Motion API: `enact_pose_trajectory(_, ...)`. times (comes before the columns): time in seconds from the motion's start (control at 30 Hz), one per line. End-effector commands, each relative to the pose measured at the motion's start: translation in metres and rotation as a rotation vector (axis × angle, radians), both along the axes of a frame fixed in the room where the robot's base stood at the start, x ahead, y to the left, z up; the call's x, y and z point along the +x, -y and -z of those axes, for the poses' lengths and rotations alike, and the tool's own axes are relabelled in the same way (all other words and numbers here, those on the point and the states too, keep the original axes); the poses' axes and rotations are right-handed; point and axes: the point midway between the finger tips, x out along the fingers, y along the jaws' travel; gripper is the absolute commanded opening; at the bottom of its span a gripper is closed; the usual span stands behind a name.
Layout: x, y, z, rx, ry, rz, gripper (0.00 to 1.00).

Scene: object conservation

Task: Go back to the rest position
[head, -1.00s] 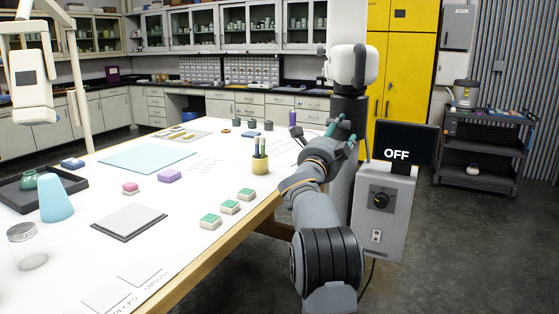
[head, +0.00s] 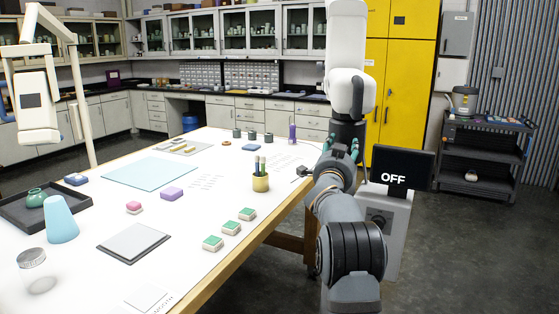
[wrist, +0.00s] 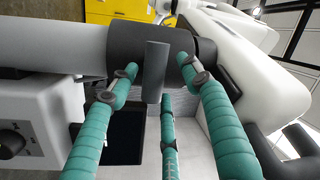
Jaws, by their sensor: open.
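My gripper (head: 340,148) has teal fingers and is at the end of my arm, beyond the right edge of the table (head: 215,285). In the wrist view my gripper (wrist: 157,70) has its teal fingers spread apart, with no object held between them. Past the fingers are a dark cylinder and white rounded parts, probably my own arm links. The task names no object.
A grey box (head: 392,215) with a dark "OFF" screen (head: 402,166) stands close to the right of my arm. A pencil cup (head: 260,183), several green-topped blocks (head: 231,228) and a blue cone (head: 61,220) are on the table. Open floor lies at right.

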Motion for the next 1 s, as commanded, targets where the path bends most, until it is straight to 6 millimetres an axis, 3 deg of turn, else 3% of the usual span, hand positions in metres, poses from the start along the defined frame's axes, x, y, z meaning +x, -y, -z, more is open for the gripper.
enact_pose_trajectory(0.1,0.0004,-0.0001,-0.0098,-0.087,-0.046,0.002,0.48)
enact_pose_trajectory(1.0,0.0031,-0.007,-0.0107,-0.496,-0.249,-0.001,0.48)
